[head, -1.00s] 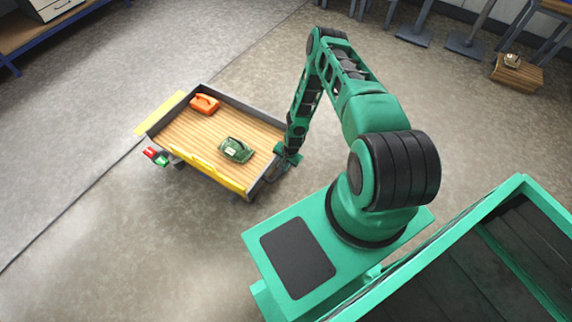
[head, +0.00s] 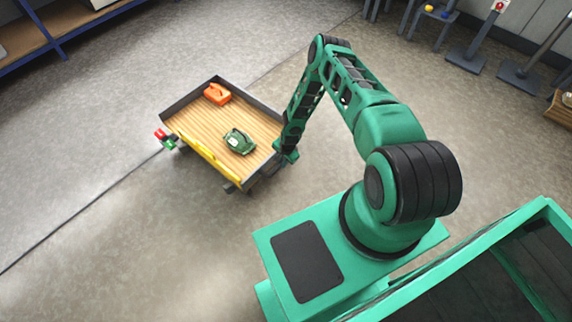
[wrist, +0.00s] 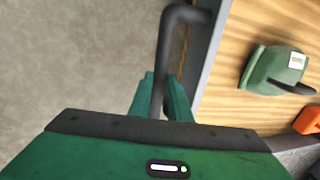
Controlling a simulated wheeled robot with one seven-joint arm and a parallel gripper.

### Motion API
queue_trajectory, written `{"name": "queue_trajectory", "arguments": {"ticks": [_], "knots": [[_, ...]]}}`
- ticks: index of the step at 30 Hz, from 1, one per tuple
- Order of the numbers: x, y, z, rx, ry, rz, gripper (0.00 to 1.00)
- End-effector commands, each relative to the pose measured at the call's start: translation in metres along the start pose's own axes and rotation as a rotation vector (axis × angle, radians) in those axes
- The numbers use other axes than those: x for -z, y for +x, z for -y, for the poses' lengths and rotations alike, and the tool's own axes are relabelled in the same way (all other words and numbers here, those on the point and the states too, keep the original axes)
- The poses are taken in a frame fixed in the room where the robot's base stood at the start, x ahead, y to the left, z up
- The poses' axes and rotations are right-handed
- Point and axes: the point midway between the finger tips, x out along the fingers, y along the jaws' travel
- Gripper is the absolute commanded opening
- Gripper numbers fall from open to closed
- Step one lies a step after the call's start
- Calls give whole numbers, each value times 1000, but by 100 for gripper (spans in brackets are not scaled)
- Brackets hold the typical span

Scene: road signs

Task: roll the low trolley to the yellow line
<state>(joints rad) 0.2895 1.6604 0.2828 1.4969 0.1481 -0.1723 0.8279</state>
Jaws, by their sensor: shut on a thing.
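The low trolley (head: 207,128) has a wooden deck, a dark raised rim and a yellow strip along its near side. An orange object (head: 217,94) and a green object (head: 239,141) lie on the deck. They also show at the right of the wrist view. My gripper (head: 287,154) is at the trolley's right end. In the wrist view my gripper (wrist: 161,98) is shut on the dark bent handle bar (wrist: 168,60), with one finger on each side. The yellow line on the floor does not show now; the trolley covers the place where it was seen.
A red and green fitting (head: 165,139) is at the trolley's left corner. A thin dark seam (head: 85,208) crosses the floor. A shelf (head: 50,40) stands at upper left and dark stands (head: 466,58) at upper right. The floor left of the trolley is clear.

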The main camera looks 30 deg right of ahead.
Motion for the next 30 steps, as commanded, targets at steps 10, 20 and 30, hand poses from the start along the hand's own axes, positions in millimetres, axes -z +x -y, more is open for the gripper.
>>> {"name": "queue_trajectory", "arguments": {"ticks": [10,20,30], "knots": [[0,1,6,3,-1,-4,0],[1,1,8,8,1,-4,36],[1,-4,5,2,2,-2,36]]}}
